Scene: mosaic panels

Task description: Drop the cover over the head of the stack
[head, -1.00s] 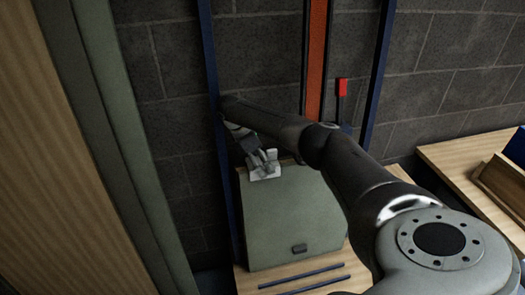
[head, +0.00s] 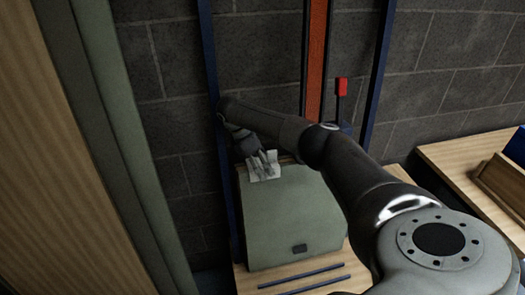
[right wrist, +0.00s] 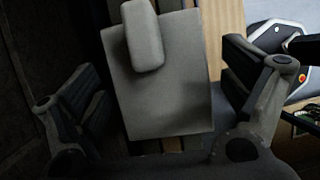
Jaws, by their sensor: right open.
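A small pale grey plate (head: 272,175), which may be the cover, is at the top edge of a grey-green box-like body (head: 295,215) in the head view. In the right wrist view the plate (right wrist: 180,95) has a rounded block (right wrist: 147,38) on it, like a handle. My right gripper (head: 260,164) is at the plate. Its fingers (right wrist: 162,95) are open, one at each side of the picture, with the plate seen between them and nothing held. I cannot tell whether the plate rests on the body. My left gripper is not in view.
Blue posts (head: 207,60) and an orange-red strip (head: 317,50) stand before the block wall. A red-topped lever (head: 341,85) is beside the strip. A wooden table (head: 470,160) is at the right. Dark bars (head: 300,277) lie in front of the body.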

